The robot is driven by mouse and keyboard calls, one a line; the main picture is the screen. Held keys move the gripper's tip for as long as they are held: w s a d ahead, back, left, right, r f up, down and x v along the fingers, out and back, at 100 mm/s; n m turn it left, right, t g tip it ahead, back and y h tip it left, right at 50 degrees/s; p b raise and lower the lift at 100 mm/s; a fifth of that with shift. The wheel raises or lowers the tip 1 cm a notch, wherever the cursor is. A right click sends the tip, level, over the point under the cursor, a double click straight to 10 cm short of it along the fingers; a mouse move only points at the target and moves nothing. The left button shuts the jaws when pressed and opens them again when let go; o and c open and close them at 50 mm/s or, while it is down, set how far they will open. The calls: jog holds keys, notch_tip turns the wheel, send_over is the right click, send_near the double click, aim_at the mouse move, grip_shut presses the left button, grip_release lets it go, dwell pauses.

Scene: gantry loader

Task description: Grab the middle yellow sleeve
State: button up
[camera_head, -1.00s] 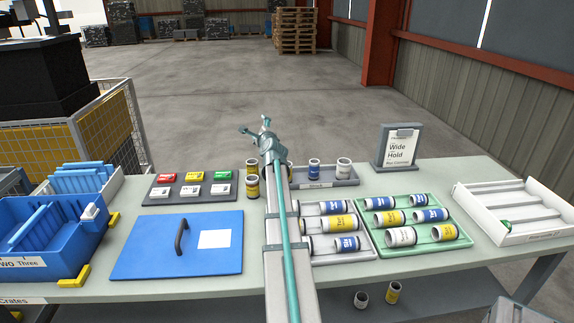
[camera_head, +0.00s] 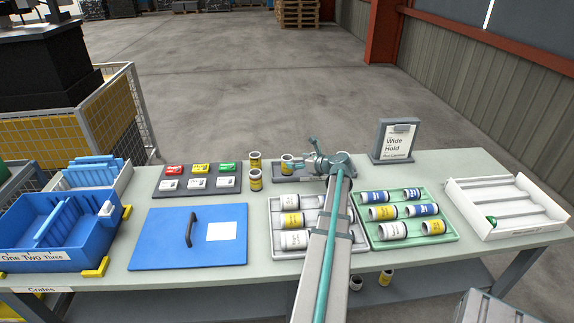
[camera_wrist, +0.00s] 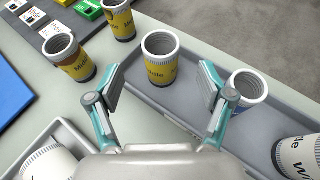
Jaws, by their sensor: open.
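In the wrist view a yellow sleeve (camera_wrist: 161,66) with a partly readable label ending in "ddle" stands upright in a grey tray (camera_wrist: 190,108). It is ahead of my gripper (camera_wrist: 162,82), between the lines of the two open fingers, with nothing gripped. Two more yellow sleeves stand on the bench left of the tray: a nearer one (camera_wrist: 70,60) marked "Mid" and a farther one (camera_wrist: 119,19).
A blue-and-white sleeve (camera_wrist: 247,88) stands close beside the right finger, with a white sleeve (camera_wrist: 300,152) beyond. A white rack (camera_head: 275,235) and a green rack (camera_head: 448,237) hold lying sleeves. A sign (camera_head: 394,140) stands behind; a blue lid (camera_head: 170,250) lies left.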

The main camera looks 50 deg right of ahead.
aim_at(291, 160)
jog(key=p+x, duration=0.2)
jog(key=x, duration=0.5)
jog(key=shift+w+d, duration=0.1)
grip_shut()
dwell(0.4)
